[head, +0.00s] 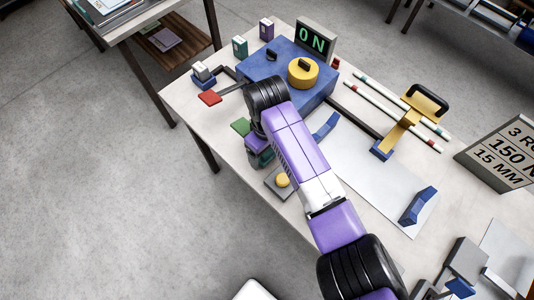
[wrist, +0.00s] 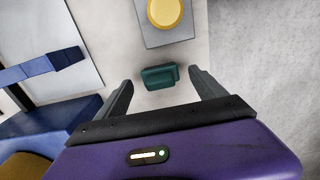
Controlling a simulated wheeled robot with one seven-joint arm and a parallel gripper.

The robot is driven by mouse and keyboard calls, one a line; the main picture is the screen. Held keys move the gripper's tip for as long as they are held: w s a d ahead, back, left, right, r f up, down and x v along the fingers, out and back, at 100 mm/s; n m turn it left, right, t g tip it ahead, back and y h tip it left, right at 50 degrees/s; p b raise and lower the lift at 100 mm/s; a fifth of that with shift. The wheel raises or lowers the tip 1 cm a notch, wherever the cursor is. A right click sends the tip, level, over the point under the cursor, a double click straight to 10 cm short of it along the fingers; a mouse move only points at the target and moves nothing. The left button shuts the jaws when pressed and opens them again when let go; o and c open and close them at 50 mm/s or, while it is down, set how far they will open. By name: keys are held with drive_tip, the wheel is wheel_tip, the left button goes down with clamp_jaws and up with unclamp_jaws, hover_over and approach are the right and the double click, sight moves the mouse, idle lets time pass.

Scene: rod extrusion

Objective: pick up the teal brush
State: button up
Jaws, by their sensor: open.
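The teal brush (wrist: 160,77) shows in the wrist view as a small dark teal block on the pale table top. My gripper (wrist: 161,75) is open, with one dark finger to the left of the brush and one to the right. A gap shows between the brush and each finger. I cannot tell how far above the table the fingertips are. In the head view my arm reaches over the table and its end is partly hidden, so I cannot make out the brush clearly there.
A yellow button on a grey plate (head: 283,180) stands close by, beyond the brush in the wrist view. A blue machine (head: 285,72) with a yellow cap stands behind my arm. A green pad (head: 241,126) and a red pad (head: 209,97) lie near the left edge.

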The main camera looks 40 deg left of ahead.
sight(267, 153)
drive_tip(key=shift+f, duration=0.55)
drive_tip(key=c, duration=1.5)
drive_tip(key=shift+r, duration=0.15)
wheel_tip(267, 153, up, 20)
drive_tip(key=p, duration=0.1)
